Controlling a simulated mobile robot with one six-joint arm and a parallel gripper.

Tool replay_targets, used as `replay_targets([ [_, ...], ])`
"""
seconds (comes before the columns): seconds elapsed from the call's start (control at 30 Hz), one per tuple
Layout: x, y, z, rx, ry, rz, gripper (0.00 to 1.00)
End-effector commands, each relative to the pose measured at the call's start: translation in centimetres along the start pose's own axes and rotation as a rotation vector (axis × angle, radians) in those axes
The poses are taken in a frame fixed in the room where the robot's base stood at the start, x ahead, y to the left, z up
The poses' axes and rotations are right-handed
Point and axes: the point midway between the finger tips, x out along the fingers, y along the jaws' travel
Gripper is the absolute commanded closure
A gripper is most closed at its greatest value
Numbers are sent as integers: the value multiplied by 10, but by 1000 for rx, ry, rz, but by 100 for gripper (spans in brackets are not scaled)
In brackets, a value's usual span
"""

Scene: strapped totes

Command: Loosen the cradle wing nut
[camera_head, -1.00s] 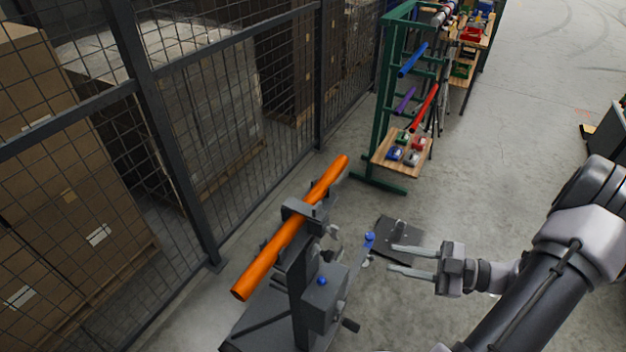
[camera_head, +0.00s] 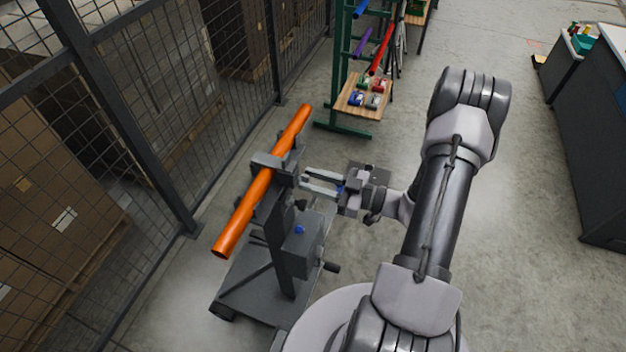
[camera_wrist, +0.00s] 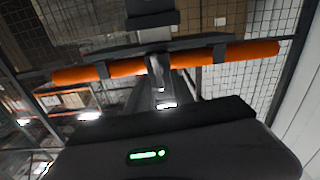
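An orange pipe (camera_head: 240,215) lies tilted in a grey cradle (camera_head: 268,161) on top of a stand. In the wrist view the pipe (camera_wrist: 250,52) crosses the picture under a grey bar, with a small grey knob-like part (camera_wrist: 156,70), likely the wing nut, at the middle. My gripper (camera_head: 302,180) reaches in from the right at the cradle's side. Its two fingers are apart and parallel, with a gap between them. The tips are close to the cradle; in the head view they largely cover the nut's place, and I cannot tell whether they touch it.
A stand box with a blue knob (camera_head: 299,230) and a crank handle (camera_head: 331,266) are below the gripper. A mesh fence (camera_head: 150,130) runs along the left. A green rack (camera_head: 345,125) stands behind. Open floor (camera_head: 520,200) lies to the right.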

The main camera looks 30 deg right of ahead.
Motion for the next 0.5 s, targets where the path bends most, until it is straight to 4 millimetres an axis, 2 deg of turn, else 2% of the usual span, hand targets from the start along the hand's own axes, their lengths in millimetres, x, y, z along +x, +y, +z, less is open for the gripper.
replay_targets([
  [0.23, 1, 0, 0, 0, 0, 0, 71],
  [0.37, 1, 0, 0, 0, 0, 0, 96],
  [0.4, 1, 0, 0, 0, 0, 0, 100],
  [0.5, 1, 0, 0, 0, 0, 0, 100],
])
